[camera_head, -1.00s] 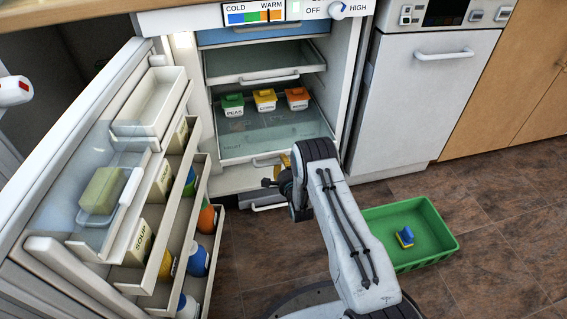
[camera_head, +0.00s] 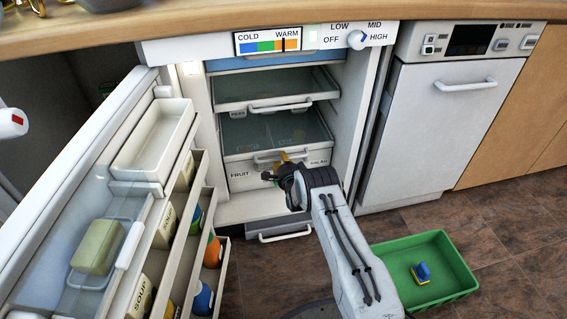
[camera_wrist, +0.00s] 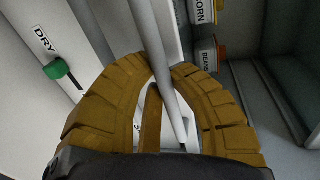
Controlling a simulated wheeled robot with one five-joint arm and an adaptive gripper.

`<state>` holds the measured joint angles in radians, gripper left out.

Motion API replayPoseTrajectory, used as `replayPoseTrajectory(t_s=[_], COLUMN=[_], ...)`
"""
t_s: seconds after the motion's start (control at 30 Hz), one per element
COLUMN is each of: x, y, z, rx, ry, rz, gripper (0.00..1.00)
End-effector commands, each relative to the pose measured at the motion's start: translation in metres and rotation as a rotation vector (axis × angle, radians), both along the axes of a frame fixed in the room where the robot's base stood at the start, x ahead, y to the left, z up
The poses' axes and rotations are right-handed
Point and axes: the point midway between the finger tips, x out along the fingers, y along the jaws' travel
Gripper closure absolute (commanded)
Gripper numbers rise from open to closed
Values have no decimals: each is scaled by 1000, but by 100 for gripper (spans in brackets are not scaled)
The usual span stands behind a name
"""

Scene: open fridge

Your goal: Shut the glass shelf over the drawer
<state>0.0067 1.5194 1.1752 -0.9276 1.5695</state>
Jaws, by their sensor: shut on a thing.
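The glass shelf (camera_head: 265,130) lies in the lower part of the fridge, over the white drawer (camera_head: 245,183) marked FRUIT and SALAD. A pale bar handle (camera_head: 262,160) runs along the front. My gripper (camera_head: 284,158) is at this handle, in front of the drawer. In the wrist view, the ochre fingers (camera_wrist: 158,82) are closed around the pale bar (camera_wrist: 146,30). My gripper hides part of the handle and drawer front. Tubs marked PEAS (camera_head: 237,114), CORN (camera_wrist: 203,10) and BEANS (camera_wrist: 207,60) are at the shelf, mostly hidden under the upper shelf in the head view.
An upper glass shelf (camera_head: 270,88) with its own handle is above. The open fridge door (camera_head: 160,205) with loaded racks stands at left. A green crate (camera_head: 455,283) holding a small blue and yellow thing is on the floor at right. A DRY label (camera_wrist: 45,42) is beside my gripper.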

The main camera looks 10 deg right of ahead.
Motion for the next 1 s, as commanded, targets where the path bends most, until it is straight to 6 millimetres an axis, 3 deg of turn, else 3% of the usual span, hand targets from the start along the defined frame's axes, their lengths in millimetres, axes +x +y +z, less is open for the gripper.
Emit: replayPoseTrajectory(t_s=[0.27,0.3,0.63,1.0], x=[0,0,0,-2], y=[0,0,0,0], z=[0,0,0,0], rx=[0,0,0,0], ry=[0,0,0,1], rz=[0,0,0,0], gripper=[100,82,53,53])
